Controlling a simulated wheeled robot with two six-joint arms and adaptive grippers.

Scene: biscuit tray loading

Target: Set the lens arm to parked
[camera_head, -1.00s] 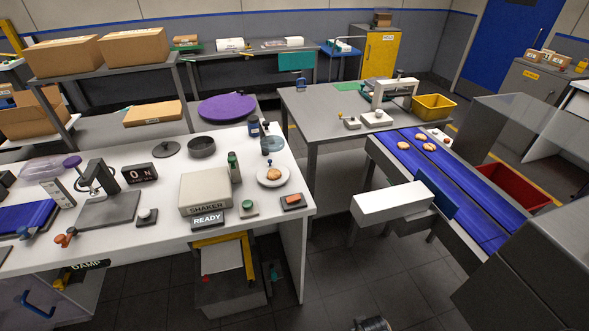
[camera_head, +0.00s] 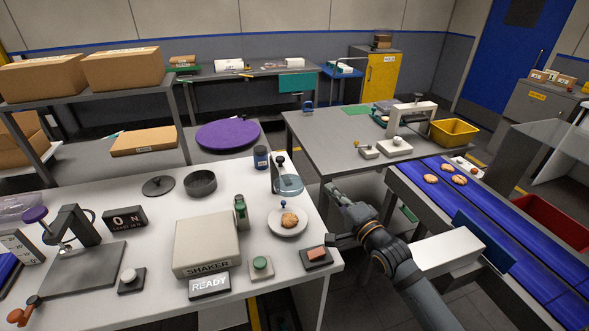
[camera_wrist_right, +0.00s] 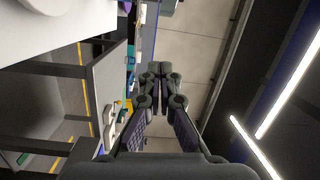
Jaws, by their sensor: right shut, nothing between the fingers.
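A bluish clear lens (camera_head: 287,185) on a pale upright with a dark knob stands near the right end of the white bench (camera_head: 160,312); I take it to be the lens arm. It stands behind a white plate (camera_head: 273,231) with a biscuit (camera_head: 290,219) on it. Whether its position counts as parked, I cannot tell. My right gripper (camera_head: 332,190) is shut and empty, past the bench's right edge, to the right of the lens and apart from it. Its shut fingers also show in the right wrist view (camera_wrist_right: 160,72). My left gripper is in no view.
A blue jar (camera_head: 261,157) stands left of the lens. A grey table (camera_head: 330,130) and blue conveyor (camera_head: 500,222) lie right.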

